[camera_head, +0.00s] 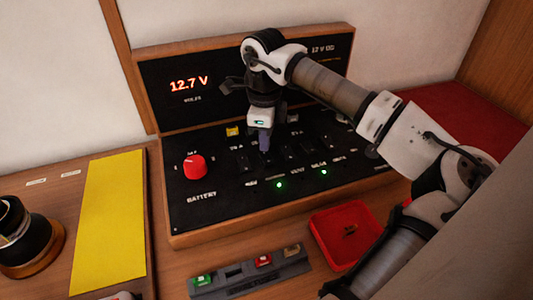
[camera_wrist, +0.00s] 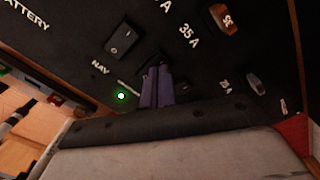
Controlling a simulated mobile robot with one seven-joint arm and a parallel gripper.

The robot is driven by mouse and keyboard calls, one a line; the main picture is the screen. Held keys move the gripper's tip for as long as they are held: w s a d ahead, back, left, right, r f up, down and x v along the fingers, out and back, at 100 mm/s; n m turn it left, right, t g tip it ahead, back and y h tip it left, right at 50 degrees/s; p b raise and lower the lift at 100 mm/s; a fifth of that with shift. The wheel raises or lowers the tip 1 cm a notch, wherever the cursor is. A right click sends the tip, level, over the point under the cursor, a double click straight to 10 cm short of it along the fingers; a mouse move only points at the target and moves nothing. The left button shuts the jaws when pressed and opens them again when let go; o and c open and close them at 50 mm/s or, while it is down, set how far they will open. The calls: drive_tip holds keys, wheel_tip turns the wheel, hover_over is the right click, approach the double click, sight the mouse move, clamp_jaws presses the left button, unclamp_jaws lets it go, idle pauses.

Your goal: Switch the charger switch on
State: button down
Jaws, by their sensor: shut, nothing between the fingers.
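A black switch panel (camera_head: 215,205) in a wooden frame carries a row of dark rocker switches, with two green lights lit below them. I cannot read a charger label, so I cannot tell which switch is the charger's. My gripper (camera_head: 265,150) is shut and empty, pointing down at the switch row. In the wrist view its purple fingertips (camera_wrist: 157,78) are together, close to or touching a dark rocker they partly hide. Another rocker switch (camera_wrist: 122,40) shows to their left, above the NAV label and a lit green light (camera_wrist: 121,96).
A red battery knob (camera_head: 195,167) stands up at the panel's left. Behind, an upright display (camera_head: 188,85) reads 12.7 V. In front lie a red tray (camera_head: 318,242) and a grey strip (camera_head: 250,284) with coloured pieces. A yellow sheet (camera_head: 110,220) lies left.

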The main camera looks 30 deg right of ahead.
sight(265, 154)
drive_tip(key=shift+r+p, duration=1.25)
drive_tip(key=shift+r, duration=1.5)
